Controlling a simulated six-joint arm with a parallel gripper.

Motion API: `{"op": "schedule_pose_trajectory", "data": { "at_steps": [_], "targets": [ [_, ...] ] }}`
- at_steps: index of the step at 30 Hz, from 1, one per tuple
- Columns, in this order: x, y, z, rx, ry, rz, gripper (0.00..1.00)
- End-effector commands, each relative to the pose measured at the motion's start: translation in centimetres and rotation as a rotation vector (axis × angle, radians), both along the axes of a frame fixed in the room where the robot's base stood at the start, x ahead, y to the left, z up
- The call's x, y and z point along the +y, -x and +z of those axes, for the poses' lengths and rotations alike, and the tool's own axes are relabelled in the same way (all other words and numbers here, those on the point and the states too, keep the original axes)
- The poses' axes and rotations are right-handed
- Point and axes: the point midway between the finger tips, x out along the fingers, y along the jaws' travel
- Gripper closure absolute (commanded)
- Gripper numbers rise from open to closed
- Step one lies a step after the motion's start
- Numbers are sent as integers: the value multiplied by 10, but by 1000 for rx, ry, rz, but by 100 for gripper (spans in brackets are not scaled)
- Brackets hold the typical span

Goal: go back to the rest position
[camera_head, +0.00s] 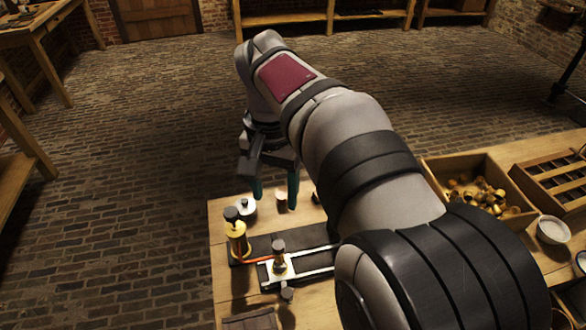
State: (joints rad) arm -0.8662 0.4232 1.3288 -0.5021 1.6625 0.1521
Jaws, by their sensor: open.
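My gripper (275,198) hangs over the far left part of the wooden table (225,285), fingers pointing down. Its two teal fingertips are apart, with nothing visible between them. Below and around it stand a white round lidded jar (245,208), a small pale cylinder (282,202) and a brass jar with a black top (238,240). I cannot tell how far the fingertips are above the table. My arm hides the table's middle.
A wooden box of brass pieces (428,170), a divided wooden tray (525,172) and a white bowl (553,231) are on the right. An orange rod (257,260) lies by the brass jar. The brick floor (130,150) beyond the table is open.

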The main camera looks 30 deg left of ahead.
Motion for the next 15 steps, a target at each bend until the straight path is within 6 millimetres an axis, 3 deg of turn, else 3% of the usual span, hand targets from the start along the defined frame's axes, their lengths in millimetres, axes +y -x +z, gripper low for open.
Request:
{"op": "schedule_pose_trajectory", "data": {
  "at_steps": [11, 13, 14, 15],
  "targets": [
    [0, 0, 0, 1, 0, 0, 36],
    [-10, -2, 2, 3, -1, -16, 36],
    [-22, -4, 4, 7, -5, -35, 36],
    [-45, -6, 8, 13, -10, -73, 36]
  ]
}}
